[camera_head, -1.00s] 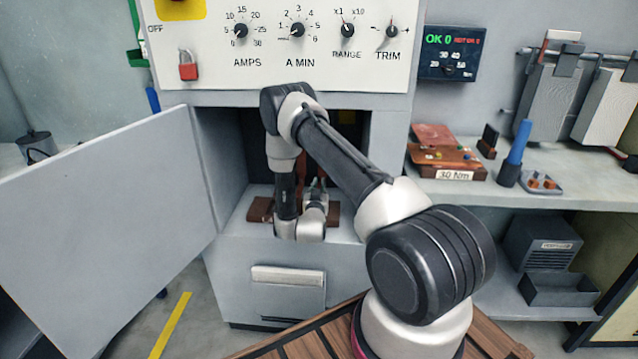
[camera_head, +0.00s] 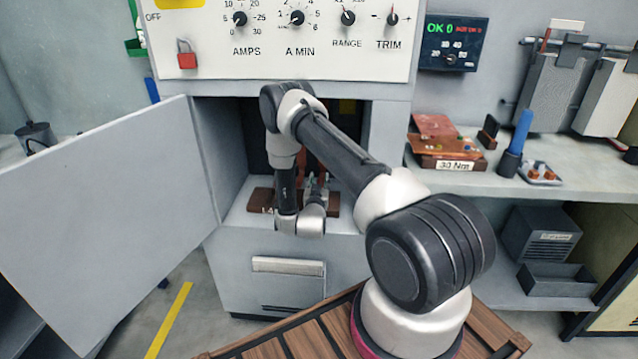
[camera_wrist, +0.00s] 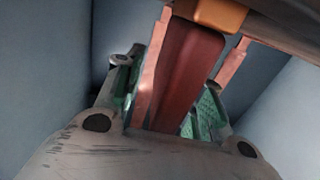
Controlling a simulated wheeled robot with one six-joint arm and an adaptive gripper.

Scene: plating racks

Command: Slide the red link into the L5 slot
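In the wrist view the dark red link (camera_wrist: 184,75) runs lengthwise between the two green-padded fingers of my gripper (camera_wrist: 165,112). The pads lie close along both sides of it, and my gripper looks shut on it. Copper-coloured strips (camera_wrist: 232,62) stand to either side of the link, and an orange block (camera_wrist: 208,14) is at its far end. Whether the link touches these is unclear. In the head view my gripper (camera_head: 316,188) is inside the open cabinet, largely behind my arm. I cannot read an L5 mark.
The cabinet door (camera_head: 110,220) stands open at the left. Brown blocks (camera_head: 262,200) lie on the cabinet floor near my wrist. Grey-blue walls (camera_wrist: 40,70) are close on both sides in the wrist view. A shelf at the right holds a red-brown board (camera_head: 435,127) and a blue-handled tool (camera_head: 520,130).

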